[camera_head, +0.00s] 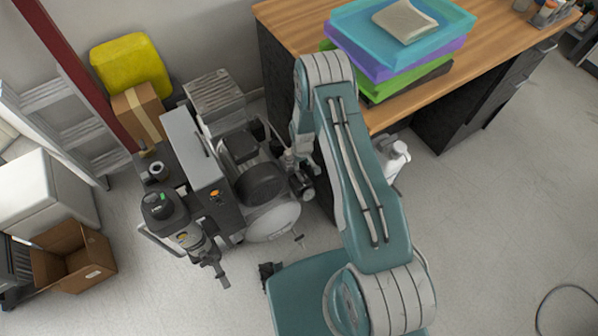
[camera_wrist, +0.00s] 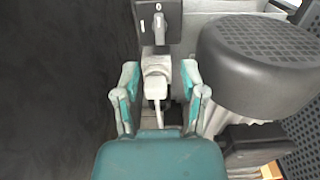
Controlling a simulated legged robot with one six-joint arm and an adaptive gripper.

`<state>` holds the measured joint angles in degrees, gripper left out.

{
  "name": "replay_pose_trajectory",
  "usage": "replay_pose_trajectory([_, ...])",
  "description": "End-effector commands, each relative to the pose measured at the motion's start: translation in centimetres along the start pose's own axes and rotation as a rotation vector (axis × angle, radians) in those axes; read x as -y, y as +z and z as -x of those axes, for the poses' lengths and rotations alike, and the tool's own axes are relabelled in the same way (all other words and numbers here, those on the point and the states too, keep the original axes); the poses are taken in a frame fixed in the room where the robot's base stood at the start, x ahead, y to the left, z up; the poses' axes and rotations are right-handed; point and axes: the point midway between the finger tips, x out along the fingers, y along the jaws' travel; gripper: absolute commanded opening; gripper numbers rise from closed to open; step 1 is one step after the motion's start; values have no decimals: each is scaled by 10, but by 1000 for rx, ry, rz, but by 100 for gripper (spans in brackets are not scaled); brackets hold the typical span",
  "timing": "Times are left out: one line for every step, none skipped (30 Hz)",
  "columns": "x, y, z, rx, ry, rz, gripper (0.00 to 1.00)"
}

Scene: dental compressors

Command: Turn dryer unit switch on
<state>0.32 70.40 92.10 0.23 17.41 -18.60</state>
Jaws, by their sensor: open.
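A dark switch box (camera_wrist: 145,35) is at the top of the wrist view, with a "0" mark above a grey rotary handle (camera_wrist: 159,28) that stands upright, in line with the mark. I cannot tell for certain that it belongs to the dryer unit. My gripper (camera_wrist: 160,72) is open, its two teal and grey fingers spread below the box in the picture. A grey fitting with a thin stem (camera_wrist: 157,88) shows between the fingers, and I see nothing held.
A ribbed black compressor head (camera_wrist: 262,60) is close on the right in the wrist view. A wooden desk (camera_head: 290,18) bears stacked trays (camera_head: 375,65). A grey cabinet with an orange knob (camera_head: 214,194) stands left of the compressor. The floor (camera_head: 480,220) at right is mostly free.

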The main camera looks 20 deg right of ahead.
Motion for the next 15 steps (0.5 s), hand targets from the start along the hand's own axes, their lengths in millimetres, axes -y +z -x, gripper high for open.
replay_pose_trajectory([0,0,-3,1,-1,-1,54])
replay_pose_trajectory([0,0,-6,1,-1,-1,54])
replay_pose_trajectory([0,1,-10,2,-1,-1,54])
replay_pose_trajectory([0,1,-14,3,-1,-1,54])
replay_pose_trajectory([0,1,-19,3,-1,-1,54])
replay_pose_trajectory([0,1,-26,4,-1,-1,54])
replay_pose_trajectory([0,1,-31,4,-1,-1,54])
replay_pose_trajectory([0,0,-36,3,0,-1,54])
replay_pose_trajectory([1,1,-43,4,0,-1,54])
replay_pose_trajectory([1,0,-48,3,0,-1,54])
replay_pose_trajectory([1,1,-53,3,0,-1,54])
replay_pose_trajectory([1,0,-60,3,0,-1,54])
replay_pose_trajectory([1,0,-65,3,0,-1,54])
replay_pose_trajectory([1,0,-70,3,0,-1,54])
replay_pose_trajectory([1,0,-76,3,0,-1,54])
